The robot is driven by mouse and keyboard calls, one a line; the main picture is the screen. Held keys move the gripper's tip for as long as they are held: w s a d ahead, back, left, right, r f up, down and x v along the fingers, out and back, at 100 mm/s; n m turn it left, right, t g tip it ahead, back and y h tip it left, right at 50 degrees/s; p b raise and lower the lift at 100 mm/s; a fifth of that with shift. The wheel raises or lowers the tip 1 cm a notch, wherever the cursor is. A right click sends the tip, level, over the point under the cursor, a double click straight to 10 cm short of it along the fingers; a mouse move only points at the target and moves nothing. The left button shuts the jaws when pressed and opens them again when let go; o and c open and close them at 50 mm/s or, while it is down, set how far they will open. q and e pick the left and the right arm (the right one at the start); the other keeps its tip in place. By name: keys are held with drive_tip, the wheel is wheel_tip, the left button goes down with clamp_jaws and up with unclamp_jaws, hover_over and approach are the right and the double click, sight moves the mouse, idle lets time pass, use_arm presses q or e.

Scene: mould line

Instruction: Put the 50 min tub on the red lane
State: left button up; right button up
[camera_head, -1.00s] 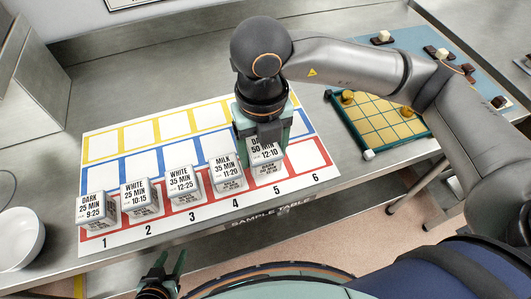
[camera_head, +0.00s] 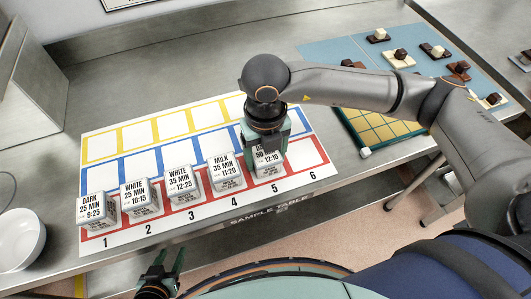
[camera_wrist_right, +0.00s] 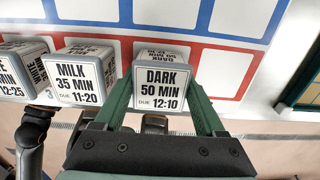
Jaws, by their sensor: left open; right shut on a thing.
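The 50 min tub, labelled DARK 50 MIN 12:10 (camera_head: 268,161), is at red square 5 of the lane mat. My right gripper (camera_head: 264,150) is shut on it from above and hides part of its label. In the right wrist view the tub (camera_wrist_right: 161,88) sits between both green fingers of the right gripper (camera_wrist_right: 162,100), label facing the camera. I cannot tell whether its base touches the mat. The red lane (camera_head: 312,172) is the front row, numbered 1 to 6; square 6 is empty. My left gripper (camera_head: 166,268) is open and empty at the table's front edge.
Tubs marked DARK 25 MIN (camera_head: 92,209), WHITE 25 MIN (camera_head: 136,196), WHITE 35 MIN (camera_head: 181,183) and MILK 35 MIN (camera_head: 224,169) stand in red squares 1 to 4. Blue and yellow rows look empty. A bowl (camera_head: 20,240) is left; a yellow grid board (camera_head: 375,128) is right.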

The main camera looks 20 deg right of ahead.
drive_tip(key=o, duration=1.4)
drive_tip(key=shift+o, duration=0.2)
wheel_tip(320, 180, up, 12)
drive_tip(key=shift+r, duration=0.15)
